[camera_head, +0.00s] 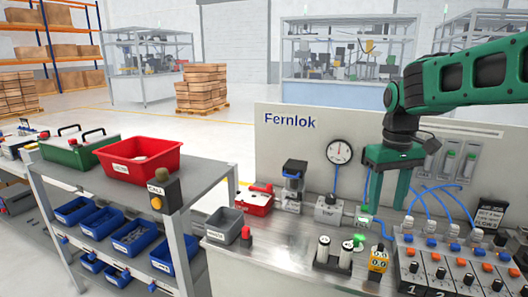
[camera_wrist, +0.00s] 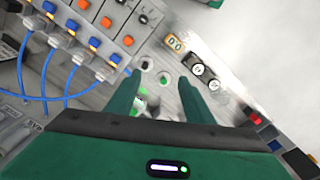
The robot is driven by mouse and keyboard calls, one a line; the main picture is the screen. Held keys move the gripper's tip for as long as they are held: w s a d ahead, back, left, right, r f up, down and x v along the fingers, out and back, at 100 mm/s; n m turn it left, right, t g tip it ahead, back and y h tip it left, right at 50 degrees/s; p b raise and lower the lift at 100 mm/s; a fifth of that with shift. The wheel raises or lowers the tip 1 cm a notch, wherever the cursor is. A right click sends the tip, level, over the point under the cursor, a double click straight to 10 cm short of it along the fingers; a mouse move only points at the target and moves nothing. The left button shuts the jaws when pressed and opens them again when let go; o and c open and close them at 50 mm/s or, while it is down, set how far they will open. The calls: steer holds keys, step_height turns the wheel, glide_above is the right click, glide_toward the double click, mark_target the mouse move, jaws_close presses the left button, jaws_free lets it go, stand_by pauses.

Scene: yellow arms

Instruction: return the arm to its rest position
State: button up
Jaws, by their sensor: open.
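My green arm reaches in from the right in the head view. My gripper (camera_head: 386,190) points down above the workbench, in front of the Fernlok back panel. In the wrist view my gripper (camera_wrist: 159,80) shows two green fingers spread apart, with nothing between them but the bench top and small fittings below. The fingers are apart and empty. In the head view the fingers overlap the area beside the small fitting with the green top (camera_head: 363,214); whether they touch anything there I cannot tell.
A control block (camera_head: 455,262) with orange and blue knobs stands at the right, with blue hoses behind it. A pressure gauge (camera_head: 339,151) is on the panel. A red bin (camera_head: 138,158) sits on the left cart.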

steer(key=s+d+f+m, duration=0.2)
steer(key=s+d+f, duration=0.1)
steer(key=s, duration=0.6)
steer(key=s+d+f+m, duration=0.3)
steer(key=s+d, duration=0.1)
steer(key=s, duration=0.5)
steer(key=s+d+f+m, duration=0.3)
steer(key=s, duration=0.6)
steer(key=shift+s+d+y, duration=0.25)
steer(key=shift+s+y, duration=0.05)
steer(key=shift+w+f, duration=0.3)
steer(key=shift+w, duration=0.3)
stand_by(0.3)
